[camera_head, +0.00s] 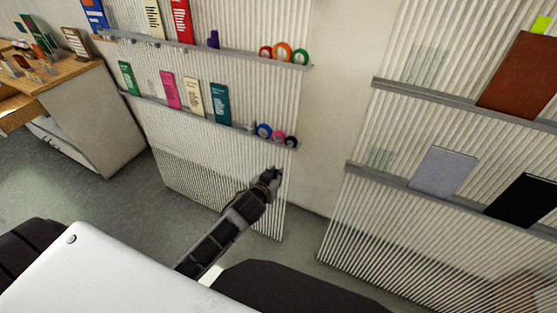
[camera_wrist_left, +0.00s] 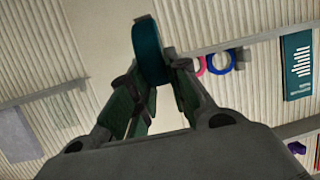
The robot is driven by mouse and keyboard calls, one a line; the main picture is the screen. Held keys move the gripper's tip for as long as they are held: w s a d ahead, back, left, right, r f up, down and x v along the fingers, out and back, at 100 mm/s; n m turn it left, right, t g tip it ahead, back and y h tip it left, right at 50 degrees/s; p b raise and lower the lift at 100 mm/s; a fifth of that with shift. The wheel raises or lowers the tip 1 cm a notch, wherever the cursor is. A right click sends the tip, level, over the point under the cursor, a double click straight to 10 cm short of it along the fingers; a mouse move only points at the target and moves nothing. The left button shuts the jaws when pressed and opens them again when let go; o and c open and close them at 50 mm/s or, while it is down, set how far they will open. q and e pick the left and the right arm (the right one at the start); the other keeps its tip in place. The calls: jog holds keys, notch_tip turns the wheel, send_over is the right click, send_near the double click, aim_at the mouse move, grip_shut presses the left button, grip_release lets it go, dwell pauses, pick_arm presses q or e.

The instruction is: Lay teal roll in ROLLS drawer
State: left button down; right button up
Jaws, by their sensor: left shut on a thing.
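The teal roll (camera_wrist_left: 149,50) shows in the left wrist view as a dark teal ring seen almost edge-on, between my fingertips. My left gripper (camera_wrist_left: 155,75) is shut on it. In the head view my left gripper (camera_head: 273,175) is in front of the ribbed wall panel, below the lower ledge; the roll cannot be made out clearly there. No drawer labelled ROLLS can be read. A cabinet with drawer fronts (camera_head: 62,148) stands under the wooden desk at the left. My right gripper is not in view.
Blue, pink and dark rolls stand on the lower ledge (camera_head: 210,120), beside several upright packets. Red, orange and green rolls are on the upper ledge (camera_head: 190,46). The wooden desk (camera_head: 62,75) holds small items. Grey floor (camera_head: 165,215) lies open between desk and panel.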

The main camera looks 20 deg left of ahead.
pick_arm(q)
jog(key=s+f, duration=0.6)
jog(key=shift+f, duration=0.1)
dwell(0.4)
